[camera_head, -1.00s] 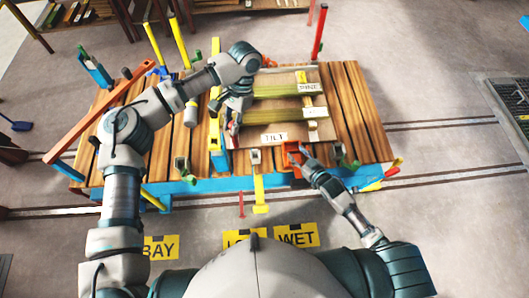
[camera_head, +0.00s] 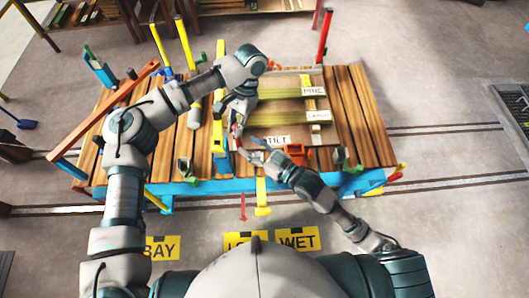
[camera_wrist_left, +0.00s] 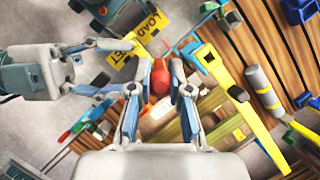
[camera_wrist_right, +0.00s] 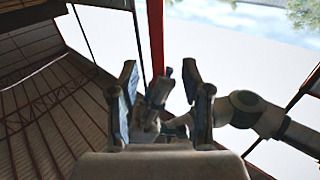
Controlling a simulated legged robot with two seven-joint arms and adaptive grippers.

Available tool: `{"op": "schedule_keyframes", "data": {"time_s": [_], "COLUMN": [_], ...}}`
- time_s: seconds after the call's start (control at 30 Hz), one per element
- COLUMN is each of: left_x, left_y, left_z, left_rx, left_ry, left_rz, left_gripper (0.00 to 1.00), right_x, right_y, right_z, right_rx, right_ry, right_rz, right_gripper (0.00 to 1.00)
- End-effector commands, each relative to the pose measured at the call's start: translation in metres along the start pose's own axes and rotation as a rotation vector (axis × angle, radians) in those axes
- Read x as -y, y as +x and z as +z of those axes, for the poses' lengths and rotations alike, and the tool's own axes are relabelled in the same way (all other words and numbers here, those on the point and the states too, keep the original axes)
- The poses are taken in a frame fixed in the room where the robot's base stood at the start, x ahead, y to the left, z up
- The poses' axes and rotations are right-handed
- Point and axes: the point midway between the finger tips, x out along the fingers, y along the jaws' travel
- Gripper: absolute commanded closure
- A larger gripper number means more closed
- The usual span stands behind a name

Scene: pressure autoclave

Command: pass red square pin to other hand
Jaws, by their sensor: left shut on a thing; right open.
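The red pin (camera_wrist_left: 160,78) is held between the fingertips of my left gripper (camera_wrist_left: 160,92) in the left wrist view; it is seen nearly end-on with a rounded look. In the head view my left gripper (camera_head: 238,122) is over the workbench's middle, a small red part showing at its tip. My right gripper (camera_head: 255,150) is open just below and right of it. In the left wrist view the right gripper (camera_wrist_left: 112,68) comes in from the left, fingers spread, close beside the left fingers. In the right wrist view my left gripper (camera_wrist_right: 158,98) shows between the open right fingers.
The wooden workbench (camera_head: 360,110) carries a TILT label (camera_head: 277,140), an orange holder (camera_head: 297,152), a yellow bar (camera_head: 217,110) and a grey cylinder (camera_head: 194,115). A red post (camera_head: 322,35) stands at the bench's back right. Bare planks lie at the right.

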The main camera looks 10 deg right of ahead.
Motion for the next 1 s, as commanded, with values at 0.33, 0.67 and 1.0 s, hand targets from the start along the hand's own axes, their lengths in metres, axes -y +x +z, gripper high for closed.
{"op": "schedule_keyframes", "data": {"time_s": [0.33, 0.67, 1.0], "left_x": [-0.002, -0.002, -0.001], "left_y": [-0.001, -0.001, -0.001], "left_z": [0.0, 0.0, 0.0], "left_rx": [0.0, 0.0, -0.001], "left_ry": [0.0, 0.0, 0.0], "left_rz": [-0.001, -0.001, -0.001], "left_gripper": [1.0, 1.0, 1.0], "right_x": [-0.001, -0.001, -0.001], "right_y": [0.052, 0.06, 0.059], "right_z": [-0.001, 0.0, 0.0], "right_rx": [-0.002, -0.001, -0.001], "right_ry": [0.001, -0.001, 0.0], "right_rz": [0.001, 0.001, 0.0], "right_gripper": [0.52, 0.52, 1.0]}}
